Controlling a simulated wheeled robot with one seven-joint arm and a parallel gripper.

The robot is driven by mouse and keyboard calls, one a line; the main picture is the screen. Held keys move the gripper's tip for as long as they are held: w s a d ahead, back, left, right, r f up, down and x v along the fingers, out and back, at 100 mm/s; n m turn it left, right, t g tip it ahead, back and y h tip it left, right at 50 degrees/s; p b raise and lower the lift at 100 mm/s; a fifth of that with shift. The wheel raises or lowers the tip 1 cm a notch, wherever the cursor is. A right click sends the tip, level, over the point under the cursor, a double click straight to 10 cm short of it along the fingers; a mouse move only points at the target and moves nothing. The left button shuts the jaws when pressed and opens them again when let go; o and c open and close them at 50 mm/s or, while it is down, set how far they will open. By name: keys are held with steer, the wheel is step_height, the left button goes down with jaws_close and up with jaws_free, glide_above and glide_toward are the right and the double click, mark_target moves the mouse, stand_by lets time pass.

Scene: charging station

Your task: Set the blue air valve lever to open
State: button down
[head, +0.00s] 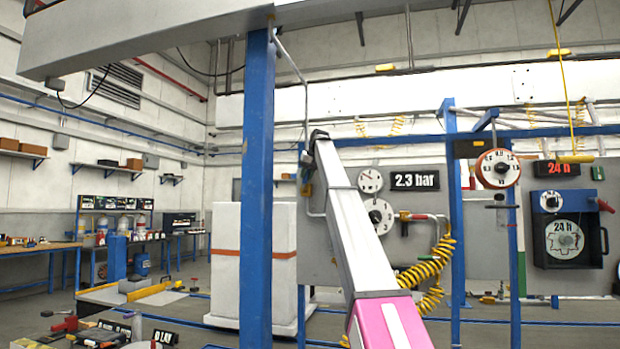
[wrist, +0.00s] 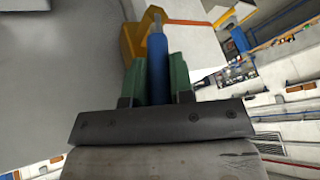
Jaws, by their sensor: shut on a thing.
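The blue lever (wrist: 156,44) shows in the wrist view as a long blue bar between the green fingers of my gripper (wrist: 158,66). My gripper is shut on it, with a finger on each side, and the bar's far end sticks out beyond the fingertips. A yellow-orange part (wrist: 133,42) lies just left of the lever; whether they are joined is hidden. In the head view my gripper (head: 306,178) is small at the far end of my arm, beside a grey pipe (head: 307,120). I cannot make out the lever there.
A blue post (head: 256,200) stands close to the left of my arm. To the right, a grey panel (head: 330,262) carries gauges, a 2.3 bar display (head: 414,180) and a yellow coiled hose (head: 432,270). A white block with an orange band (head: 228,252) stands behind the post.

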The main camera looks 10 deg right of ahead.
steer(key=shift+w+a+r+g+h, duration=0.1)
steer(key=shift+w+a+g+h, duration=0.1)
steer(key=shift+a+g+h, duration=0.3)
steer(key=shift+w+a+g+h, duration=0.15)
steer(key=shift+a+h, duration=0.15)
steer(key=shift+h, duration=0.4)
steer(key=c, duration=1)
jaws_free()
steer(key=shift+r, duration=0.1)
steer(key=a+v, duration=0.1)
steer(key=v, duration=0.9)
steer(key=shift+d+r, duration=0.25)
steer(key=shift+d, duration=0.05)
steer(key=shift+s, duration=0.1)
